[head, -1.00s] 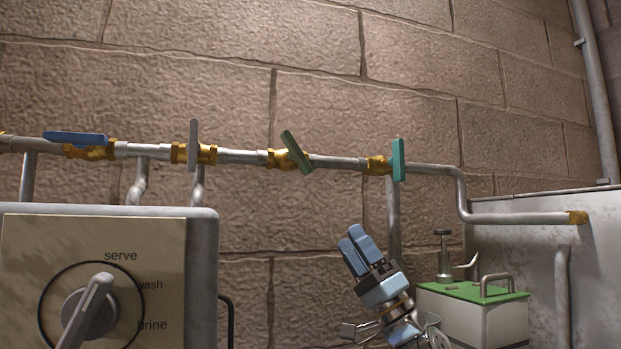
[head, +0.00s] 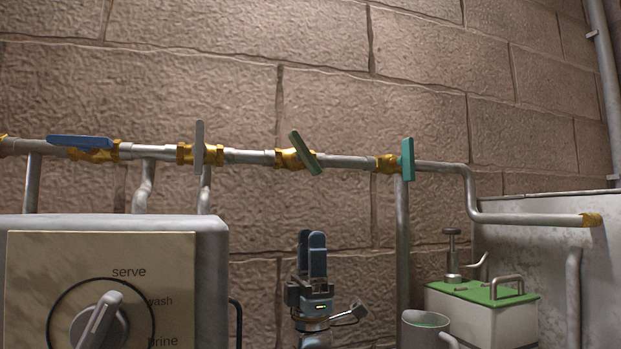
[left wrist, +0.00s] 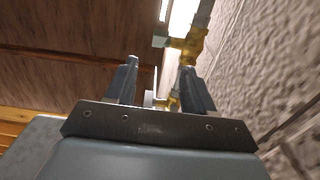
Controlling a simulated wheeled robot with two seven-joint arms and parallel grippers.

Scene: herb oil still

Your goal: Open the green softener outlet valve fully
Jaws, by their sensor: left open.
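The green valve handle (head: 305,153) sits on a brass valve body on the horizontal pipe. It is tilted, upper left to lower right, neither along nor straight across the pipe. A teal handle (head: 408,159) to its right stands upright, across the pipe. My left gripper (head: 312,236) is below the green valve, pointing up, with clear space between. In the left wrist view my left gripper (left wrist: 160,76) is open, with nothing between its fingers. Brass fittings (left wrist: 188,47) show beyond the fingers; which valve they belong to is unclear. My right gripper is not in view.
Left on the pipe (head: 345,161) are a grey upright handle (head: 199,144) and a blue handle (head: 80,142) lying along it. A control box with a dial (head: 100,325) stands at lower left. A green-topped container (head: 485,310) and a cup (head: 425,330) stand at lower right.

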